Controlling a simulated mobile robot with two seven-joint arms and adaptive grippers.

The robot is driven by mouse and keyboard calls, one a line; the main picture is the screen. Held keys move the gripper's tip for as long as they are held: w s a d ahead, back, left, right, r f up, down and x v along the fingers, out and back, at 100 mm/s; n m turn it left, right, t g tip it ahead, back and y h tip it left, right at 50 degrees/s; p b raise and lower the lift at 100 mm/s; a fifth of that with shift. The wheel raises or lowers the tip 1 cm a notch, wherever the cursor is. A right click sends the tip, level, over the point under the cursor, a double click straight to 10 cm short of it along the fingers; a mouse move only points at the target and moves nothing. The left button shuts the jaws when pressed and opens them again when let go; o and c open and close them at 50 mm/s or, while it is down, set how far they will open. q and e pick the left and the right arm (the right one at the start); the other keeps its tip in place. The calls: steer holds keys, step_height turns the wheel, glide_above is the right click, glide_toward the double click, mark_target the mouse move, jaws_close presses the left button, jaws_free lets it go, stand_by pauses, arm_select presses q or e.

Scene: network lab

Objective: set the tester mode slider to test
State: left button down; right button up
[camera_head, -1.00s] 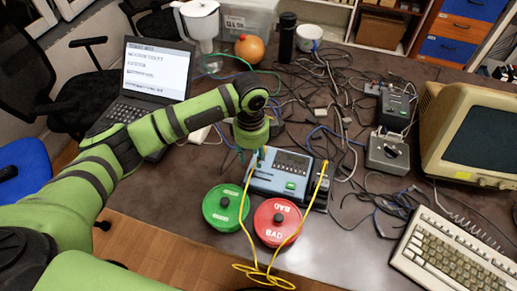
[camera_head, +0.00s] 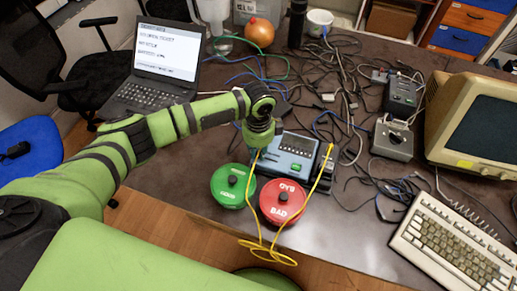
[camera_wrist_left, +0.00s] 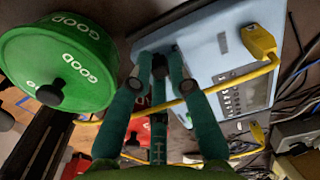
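The tester (camera_head: 297,146) is a pale blue box with a dark display, lying on the table. It also fills the upper right of the left wrist view (camera_wrist_left: 213,50). My left gripper (camera_head: 259,150) points down at the tester's left end. In the left wrist view its teal fingertips (camera_wrist_left: 160,62) are close together at the tester's edge. A small dark piece shows between them; I cannot tell whether it is the mode slider or whether the fingers grip it. The slider is not clearly visible. My right gripper is in neither view.
A green GOOD tub (camera_head: 233,187) and a red BAD tub (camera_head: 282,203) stand before the tester. A yellow cable (camera_head: 262,246) is plugged into the tester and loops past the fingers. A grey switch box (camera_head: 392,140), keyboard (camera_head: 455,247) and tangled cables lie right.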

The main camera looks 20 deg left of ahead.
mark_target(258, 153)
arm_select(q)
steer(key=c, duration=1.2)
jaws_free()
steer(key=shift+c, duration=0.2)
steer(key=shift+r, duration=0.15)
step_height(258, 153, up, 12)
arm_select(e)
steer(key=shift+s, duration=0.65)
arm_select(q)
steer(key=shift+s+f, duration=0.1)
steer(key=shift+f, duration=0.1)
